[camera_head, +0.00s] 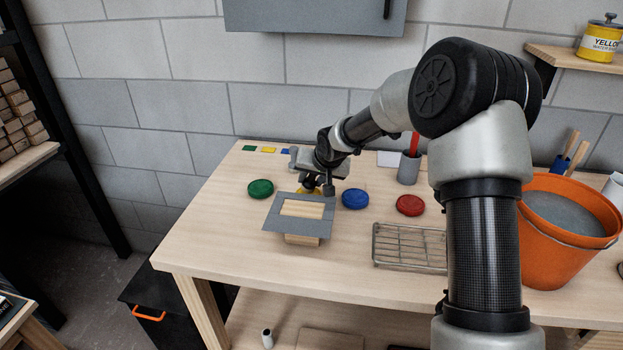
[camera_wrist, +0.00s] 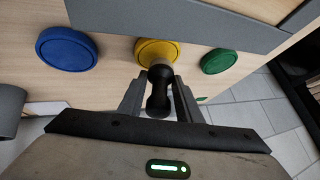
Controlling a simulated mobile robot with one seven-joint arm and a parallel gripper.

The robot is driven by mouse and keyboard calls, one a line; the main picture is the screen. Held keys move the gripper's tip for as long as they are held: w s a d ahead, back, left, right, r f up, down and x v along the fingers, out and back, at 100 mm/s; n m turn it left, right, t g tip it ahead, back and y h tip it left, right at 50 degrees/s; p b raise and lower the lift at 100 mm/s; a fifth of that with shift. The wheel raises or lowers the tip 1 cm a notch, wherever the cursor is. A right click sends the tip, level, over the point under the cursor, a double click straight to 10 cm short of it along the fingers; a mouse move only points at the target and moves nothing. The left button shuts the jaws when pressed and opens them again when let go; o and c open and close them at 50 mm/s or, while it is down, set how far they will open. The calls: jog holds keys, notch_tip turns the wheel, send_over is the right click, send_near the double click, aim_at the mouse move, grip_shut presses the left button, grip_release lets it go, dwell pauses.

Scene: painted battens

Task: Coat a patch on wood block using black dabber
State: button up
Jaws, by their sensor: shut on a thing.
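My gripper (camera_head: 322,178) is shut on the black dabber, a short black handle (camera_wrist: 158,98) with a pale round tip, seen between the fingers in the wrist view. The tip overlaps the yellow round pad (camera_wrist: 157,51); I cannot tell whether they touch. In the head view the yellow pad (camera_head: 306,191) is partly hidden by my gripper. The wood block (camera_head: 302,240) lies in front of it under a grey stencil plate (camera_head: 284,225). Bare pale wood shows through the plate's window (camera_head: 303,209), with no paint visible.
A green pad (camera_head: 260,189) is left of the gripper; a blue pad (camera_head: 355,199) and red pad (camera_head: 410,205) are right. A wire rack (camera_head: 409,247), a grey cup (camera_head: 409,168) and an orange bucket (camera_head: 556,262) stand further right. The table's front left is clear.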

jog(key=shift+s+f+b, duration=0.1)
jog(key=shift+f+b, duration=0.65)
jog(key=shift+f, duration=0.1)
dwell(1.7)
jog(key=shift+r+p, duration=2.15)
jog(key=shift+r, duration=1.5)
